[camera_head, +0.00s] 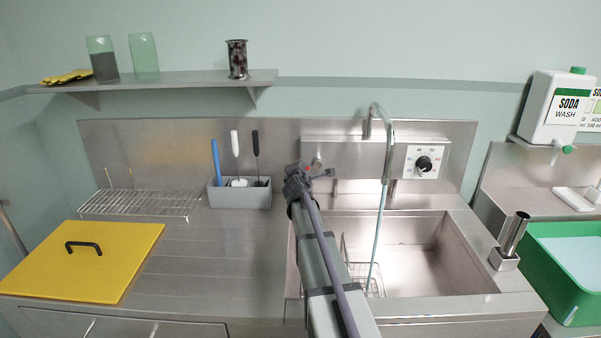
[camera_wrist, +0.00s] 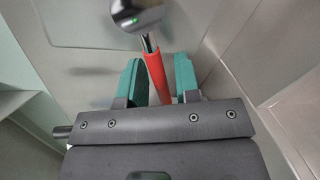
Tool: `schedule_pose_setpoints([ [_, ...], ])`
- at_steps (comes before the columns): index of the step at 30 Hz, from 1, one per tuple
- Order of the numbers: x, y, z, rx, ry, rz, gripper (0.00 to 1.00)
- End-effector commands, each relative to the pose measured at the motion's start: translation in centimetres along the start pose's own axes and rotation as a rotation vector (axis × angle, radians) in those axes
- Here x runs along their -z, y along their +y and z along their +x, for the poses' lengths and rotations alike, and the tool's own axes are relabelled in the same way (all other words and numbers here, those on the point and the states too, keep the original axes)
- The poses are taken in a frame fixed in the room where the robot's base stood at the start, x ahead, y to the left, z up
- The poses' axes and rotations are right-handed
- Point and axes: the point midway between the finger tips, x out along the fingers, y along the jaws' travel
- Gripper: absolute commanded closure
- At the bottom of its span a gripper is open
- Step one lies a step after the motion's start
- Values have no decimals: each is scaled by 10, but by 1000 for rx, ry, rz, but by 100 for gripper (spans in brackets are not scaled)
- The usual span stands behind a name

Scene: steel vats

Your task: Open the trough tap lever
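The trough tap lever (camera_wrist: 156,76) is a red handle in the wrist view, running down from a chrome tap body (camera_wrist: 137,14). My gripper (camera_wrist: 159,62) has its two teal fingers on either side of the lever, apart, with slight gaps showing, so it looks open around the handle. In the head view my gripper (camera_head: 299,181) is at the wall panel left of the spout, and hides most of the lever. The curved chrome spout (camera_head: 388,130) stands over the steel trough (camera_head: 410,262). A thin pale blue line drops from the spout into the trough; I cannot tell whether it is water or a hose.
A dial (camera_head: 424,164) is right of the spout. A grey holder (camera_head: 240,195) with brushes stands left of my gripper. A wire rack (camera_head: 140,203) and a yellow lid (camera_head: 85,262) lie further left. A steel cylinder (camera_head: 512,235) stands at the trough's right edge, beside a green tub (camera_head: 570,280).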

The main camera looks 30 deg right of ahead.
Motion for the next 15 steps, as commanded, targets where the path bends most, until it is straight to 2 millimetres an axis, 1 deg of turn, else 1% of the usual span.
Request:
schedule_pose_setpoints([
  [1, 0, 0, 0, 0, 0, 0, 65],
  [2, 0, 0, 0, 0, 0, 0, 62],
  [10, 0, 0, -2, 0, 0, 0, 62],
  [13, 0, 0, -13, 0, 0, -1, 62],
  [15, -1, 1, -26, 0, 0, -2, 62],
])
